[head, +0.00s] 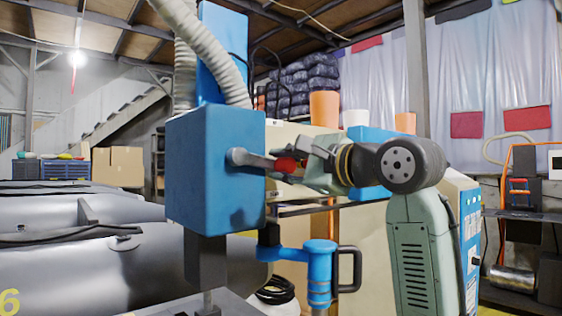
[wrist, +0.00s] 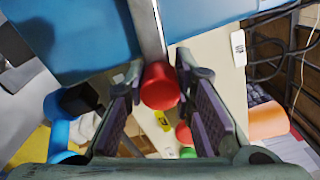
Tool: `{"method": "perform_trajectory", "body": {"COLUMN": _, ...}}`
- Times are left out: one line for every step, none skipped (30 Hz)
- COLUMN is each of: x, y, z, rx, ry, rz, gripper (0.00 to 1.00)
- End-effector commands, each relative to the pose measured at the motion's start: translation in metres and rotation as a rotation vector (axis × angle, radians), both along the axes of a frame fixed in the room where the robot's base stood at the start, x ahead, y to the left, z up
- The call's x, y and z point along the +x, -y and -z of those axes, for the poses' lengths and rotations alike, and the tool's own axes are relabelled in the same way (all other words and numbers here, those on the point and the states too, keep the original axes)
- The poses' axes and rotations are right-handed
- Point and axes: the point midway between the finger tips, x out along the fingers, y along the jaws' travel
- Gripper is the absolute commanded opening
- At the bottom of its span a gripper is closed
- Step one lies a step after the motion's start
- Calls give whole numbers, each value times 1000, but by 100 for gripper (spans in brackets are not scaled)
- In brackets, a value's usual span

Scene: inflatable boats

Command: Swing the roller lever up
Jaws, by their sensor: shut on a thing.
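The roller lever (head: 252,160) is a grey bar with a red knob (head: 287,163) at its end. It sticks out to the right from a pivot on the blue machine head (head: 205,180), nearly level and dipping slightly towards the knob. My gripper (head: 284,169) reaches in from the right and is shut on the knob. In the wrist view the knob (wrist: 160,86) sits between my two dark fingers, and the grey bar (wrist: 148,32) runs up from it to the blue housing. The fingers hide part of the knob in the head view.
A blue clamp-like part with a dark handle (head: 349,269) stands below my gripper. A grey inflatable boat (head: 90,265) lies at left. A beige cabinet stands close behind the lever. A ribbed hose (head: 215,50) hangs above the blue head.

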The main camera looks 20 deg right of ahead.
Motion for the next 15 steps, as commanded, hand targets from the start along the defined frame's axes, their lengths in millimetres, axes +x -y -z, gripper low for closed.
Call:
{"method": "perform_trajectory", "body": {"x": 1, "y": 1, "z": -11, "rx": -33, "ry": 17, "rz": 0, "gripper": 0}}
{"method": "perform_trajectory", "body": {"x": 1, "y": 1, "z": -14, "rx": -60, "ry": 28, "rz": 0, "gripper": 0}}
{"method": "perform_trajectory", "body": {"x": 1, "y": 2, "z": -17, "rx": -95, "ry": 41, "rz": 1, "gripper": 0}}
{"method": "perform_trajectory", "body": {"x": 1, "y": 2, "z": -20, "rx": -122, "ry": 50, "rz": 0, "gripper": 0}}
{"method": "perform_trajectory", "body": {"x": 1, "y": 2, "z": -22, "rx": -149, "ry": 60, "rz": 0, "gripper": 0}}
{"method": "perform_trajectory", "body": {"x": 1, "y": 2, "z": -26, "rx": -186, "ry": 74, "rz": 1, "gripper": 0}}
{"method": "perform_trajectory", "body": {"x": 1, "y": 2, "z": -28, "rx": -212, "ry": 84, "rz": 1, "gripper": 0}}
{"method": "perform_trajectory", "body": {"x": 1, "y": 1, "z": -31, "rx": -239, "ry": 93, "rz": 1, "gripper": 0}}
{"method": "perform_trajectory", "body": {"x": 1, "y": 1, "z": -34, "rx": -276, "ry": 107, "rz": 1, "gripper": 0}}
{"method": "perform_trajectory", "body": {"x": 0, "y": 1, "z": -36, "rx": -303, "ry": 116, "rz": 2, "gripper": 0}}
{"method": "perform_trajectory", "body": {"x": 0, "y": 0, "z": -39, "rx": -328, "ry": 126, "rz": 2, "gripper": 0}}
{"method": "perform_trajectory", "body": {"x": 0, "y": 0, "z": -42, "rx": -362, "ry": 139, "rz": 2, "gripper": 0}}
{"method": "perform_trajectory", "body": {"x": 0, "y": -1, "z": -44, "rx": -387, "ry": 147, "rz": 1, "gripper": 0}}
{"method": "perform_trajectory", "body": {"x": 0, "y": -1, "z": -46, "rx": -412, "ry": 156, "rz": 1, "gripper": 0}}
{"method": "perform_trajectory", "body": {"x": -1, "y": -2, "z": -48, "rx": -443, "ry": 168, "rz": 2, "gripper": 0}}
